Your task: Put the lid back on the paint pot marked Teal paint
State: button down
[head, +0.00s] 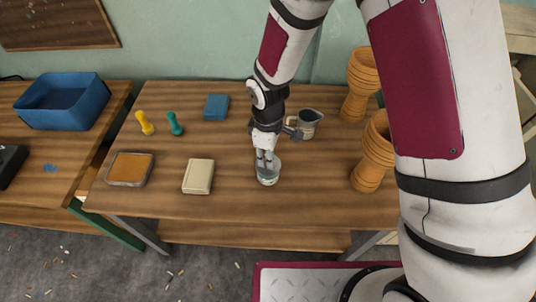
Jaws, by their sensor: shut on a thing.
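A small pale, glassy pot (268,179) stands upright on the table near its front edge, with a greyish-teal tint low down. No marking on it can be read at this size. My gripper (264,160) points down at the pot's mouth, its fingers close together. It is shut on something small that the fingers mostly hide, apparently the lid. I cannot tell whether that thing touches the pot's rim. No other lid shows loose on the table.
A metal jug (308,124) stands close behind right. Orange goblet drums (369,165) stand at the right. A cream block (198,177), orange-topped tray (130,169), blue block (216,107), and yellow (145,123) and teal (174,124) pieces lie left. The table (228,205) is clear in front.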

jog(key=c, duration=0.9)
grip_release()
jog(key=shift+r, duration=0.1)
jog(key=shift+r+p, duration=1.5)
jog(key=shift+r, duration=1)
jog(key=shift+r+p, duration=0.5)
jog(key=shift+r, duration=0.45)
grip_shut()
jog(key=shift+f, duration=0.2)
